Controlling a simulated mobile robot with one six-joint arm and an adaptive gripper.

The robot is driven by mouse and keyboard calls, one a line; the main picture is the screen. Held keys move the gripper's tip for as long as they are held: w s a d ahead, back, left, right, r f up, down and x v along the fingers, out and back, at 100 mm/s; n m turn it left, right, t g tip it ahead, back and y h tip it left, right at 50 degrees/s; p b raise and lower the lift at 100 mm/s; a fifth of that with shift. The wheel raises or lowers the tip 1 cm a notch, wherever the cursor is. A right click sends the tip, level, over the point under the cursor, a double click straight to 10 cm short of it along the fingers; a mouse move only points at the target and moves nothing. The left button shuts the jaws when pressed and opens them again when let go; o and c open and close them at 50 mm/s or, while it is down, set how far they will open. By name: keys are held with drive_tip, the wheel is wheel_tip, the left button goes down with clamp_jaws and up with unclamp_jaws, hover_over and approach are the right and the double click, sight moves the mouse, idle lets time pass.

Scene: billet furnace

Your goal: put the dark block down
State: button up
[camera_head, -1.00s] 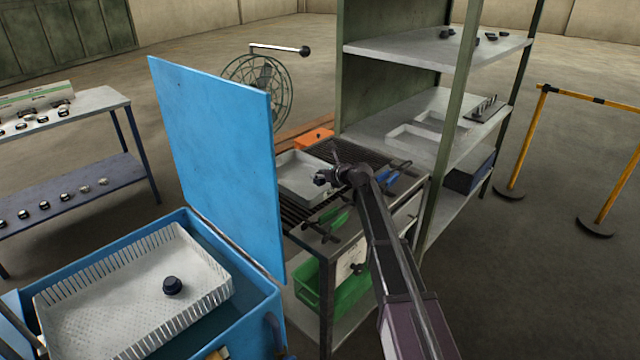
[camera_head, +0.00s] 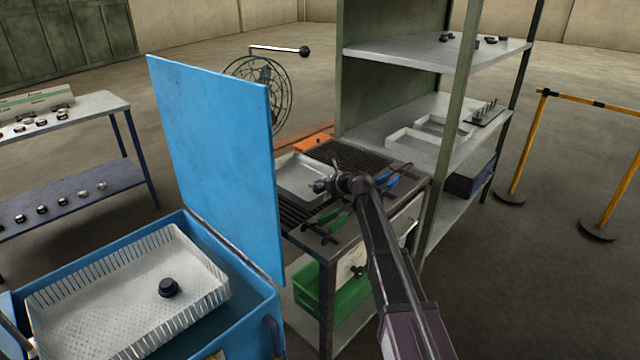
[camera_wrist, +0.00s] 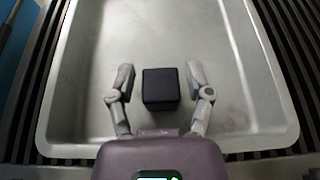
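The dark block (camera_wrist: 161,88) is a small black cube in the wrist view, over the floor of a shallow grey metal tray (camera_wrist: 85,115). My gripper (camera_wrist: 160,76) is open, with one finger on each side of the block and a narrow gap on both sides. The block appears to rest on the tray floor. In the head view my gripper (camera_head: 323,186) is at the right part of the same tray (camera_head: 292,172); the block cannot be made out there.
The tray lies on a slatted bench top (camera_head: 345,155). Tools with green (camera_head: 335,222) and blue handles lie beside it. A blue lid (camera_head: 212,165) stands upright to the left, above a blue bin with a white basket (camera_head: 85,315). A shelf post (camera_head: 455,130) is at the right.

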drive_tip(key=shift+r, duration=0.1)
idle(0.4)
drive_tip(key=shift+r, duration=0.15)
drive_tip(key=p+v, duration=0.5)
drive_tip(key=v, duration=0.7)
drive_tip(key=shift+s, duration=0.1)
idle(0.4)
